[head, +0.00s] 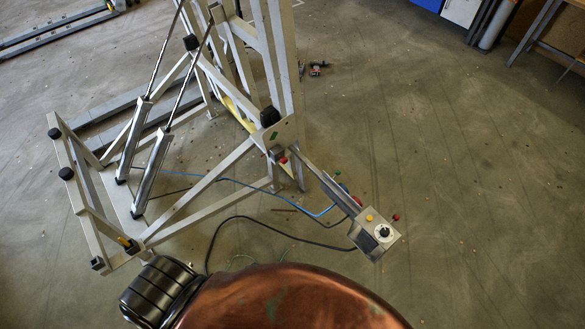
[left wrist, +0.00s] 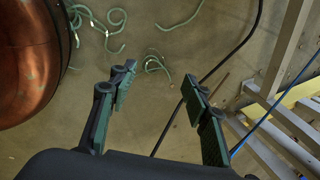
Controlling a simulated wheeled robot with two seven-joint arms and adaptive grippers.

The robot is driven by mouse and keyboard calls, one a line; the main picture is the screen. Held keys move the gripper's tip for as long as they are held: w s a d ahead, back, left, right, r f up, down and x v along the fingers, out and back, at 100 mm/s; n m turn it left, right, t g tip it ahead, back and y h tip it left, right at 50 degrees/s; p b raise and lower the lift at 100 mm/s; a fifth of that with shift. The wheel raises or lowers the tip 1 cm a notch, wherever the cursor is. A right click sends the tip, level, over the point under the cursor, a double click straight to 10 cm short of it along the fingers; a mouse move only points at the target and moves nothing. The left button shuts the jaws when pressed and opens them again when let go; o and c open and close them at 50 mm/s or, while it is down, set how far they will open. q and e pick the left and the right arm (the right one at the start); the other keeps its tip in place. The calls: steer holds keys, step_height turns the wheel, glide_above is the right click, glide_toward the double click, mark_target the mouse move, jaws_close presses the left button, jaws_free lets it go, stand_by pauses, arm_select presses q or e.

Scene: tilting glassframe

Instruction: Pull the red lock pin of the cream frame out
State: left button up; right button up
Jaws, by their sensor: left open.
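The cream frame (head: 190,205) stands on the floor at the left of the head view, with two slanted silver cylinders. A small red knob (head: 283,160) shows on the plate beside its upright; it looks like the lock pin, but is too small to tell surely. My left gripper (left wrist: 158,84) is open and empty in the left wrist view, above the floor. Part of the cream frame (left wrist: 285,55) is to its right there; no red pin shows in that view. My left gripper does not show in the head view, and my right gripper is in neither view.
A control box (head: 375,232) with red and yellow buttons sticks out on an arm right of the frame. Black cable (head: 270,226) and blue cable (head: 240,187) run low by the frame. Green cord (left wrist: 155,62) lies on the floor. The floor at the right is mostly clear.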

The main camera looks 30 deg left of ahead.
arm_select(q)
steer(key=w+r+m+t+y+b, duration=0.15)
steer(key=w+m+b, duration=0.4)
steer(key=w, duration=0.95)
steer(key=m+t+y+b, duration=0.6)
steer(key=m+y+b, duration=0.55)
steer(key=b, duration=0.55)
glide_toward(285, 162)
steer(key=w+a+f, duration=0.2)
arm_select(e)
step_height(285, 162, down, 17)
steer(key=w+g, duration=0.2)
arm_select(q)
steer(key=shift+r+b+x, duration=0.25)
steer(key=shift+b+x, duration=0.15)
steer(key=shift+x, duration=0.85)
steer(key=shift+r+b+x, duration=0.2)
steer(key=shift+b+x, duration=0.2)
steer(key=shift+x, duration=0.9)
steer(key=shift+r+b+x, duration=0.25)
steer(key=shift+b+x, duration=0.15)
steer(key=shift+x, duration=0.85)
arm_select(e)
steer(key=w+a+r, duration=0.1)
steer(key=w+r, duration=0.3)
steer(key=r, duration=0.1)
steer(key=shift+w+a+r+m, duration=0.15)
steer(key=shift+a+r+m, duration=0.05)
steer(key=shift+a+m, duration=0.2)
